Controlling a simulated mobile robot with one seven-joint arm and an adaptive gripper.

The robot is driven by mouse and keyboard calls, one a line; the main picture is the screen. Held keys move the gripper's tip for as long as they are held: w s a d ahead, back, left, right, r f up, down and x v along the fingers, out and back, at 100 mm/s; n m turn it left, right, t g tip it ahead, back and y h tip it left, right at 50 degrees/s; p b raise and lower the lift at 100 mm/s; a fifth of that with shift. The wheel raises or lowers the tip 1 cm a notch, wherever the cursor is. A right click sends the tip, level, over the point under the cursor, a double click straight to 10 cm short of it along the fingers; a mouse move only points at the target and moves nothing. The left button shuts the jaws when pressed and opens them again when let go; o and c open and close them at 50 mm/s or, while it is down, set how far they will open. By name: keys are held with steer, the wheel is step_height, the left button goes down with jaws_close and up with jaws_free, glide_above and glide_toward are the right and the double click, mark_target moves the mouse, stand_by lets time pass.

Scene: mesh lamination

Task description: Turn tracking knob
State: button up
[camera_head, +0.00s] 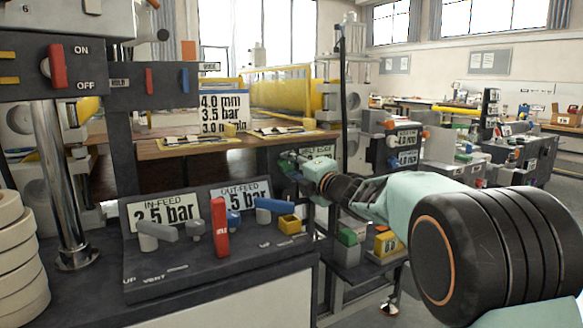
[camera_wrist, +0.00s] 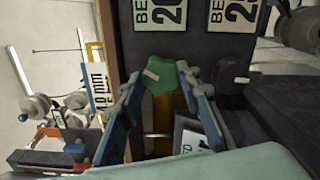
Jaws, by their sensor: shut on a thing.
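A green lobed knob (camera_wrist: 160,76) with a pale pointer mark sits on a dark panel in the wrist view, between the tips of two blue-grey fingers. I take it for the tracking knob, but its own label cannot be read. My gripper (camera_wrist: 164,88) is shut on this knob, one finger on each side. In the head view my gripper (camera_head: 300,163) reaches the panel beyond the control desk, and the knob is mostly hidden by the fingers.
A black knob (camera_wrist: 232,76) sits just right of the right finger. Two number plates (camera_wrist: 160,14) lie beside the knobs. In the head view, a desk with a red lever (camera_head: 220,228) and a blue lever (camera_head: 275,206) stands left of my arm.

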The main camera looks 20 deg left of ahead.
steer(key=o, duration=1.2)
steer(key=shift+c, duration=0.2)
steer(key=v, duration=1.2)
